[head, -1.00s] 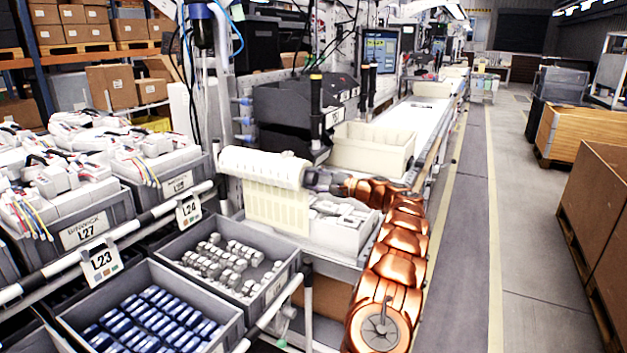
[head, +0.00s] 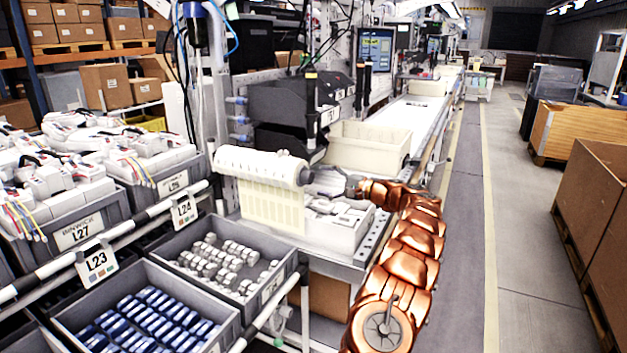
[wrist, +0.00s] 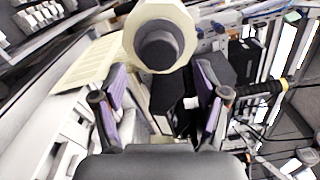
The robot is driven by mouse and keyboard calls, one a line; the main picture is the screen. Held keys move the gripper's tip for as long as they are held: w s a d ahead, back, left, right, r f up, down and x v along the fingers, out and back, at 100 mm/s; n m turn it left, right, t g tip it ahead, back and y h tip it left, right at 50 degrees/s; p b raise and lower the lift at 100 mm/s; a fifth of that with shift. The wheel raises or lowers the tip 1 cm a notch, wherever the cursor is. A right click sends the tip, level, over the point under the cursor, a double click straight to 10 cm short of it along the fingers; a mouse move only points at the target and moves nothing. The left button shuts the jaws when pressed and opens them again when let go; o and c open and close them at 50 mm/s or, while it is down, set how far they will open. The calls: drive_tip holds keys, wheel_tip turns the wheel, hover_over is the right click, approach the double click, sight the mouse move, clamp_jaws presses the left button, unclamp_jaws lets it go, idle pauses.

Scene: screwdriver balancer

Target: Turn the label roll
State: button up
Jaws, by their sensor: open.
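The label roll (head: 258,166) is a thick white roll lying sideways, with a dark core at its right end. A strip of cream labels (head: 272,204) hangs down from it. In the wrist view the roll (wrist: 181,22) shows end-on with its grey core, beyond my fingertips. My gripper (wrist: 160,97) is open, its purple-padded fingers apart with nothing held between them. In the head view my gripper (head: 335,182) is small and partly blends with the white parts behind it, to the right of the roll and apart from its end.
A cream tote (head: 368,147) and black bins (head: 290,105) are behind. Bins of metal fittings (head: 225,262) and blue parts (head: 140,315) are in front. The aisle at right is clear.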

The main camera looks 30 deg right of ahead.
drive_tip(key=v, duration=0.6)
idle(0.5)
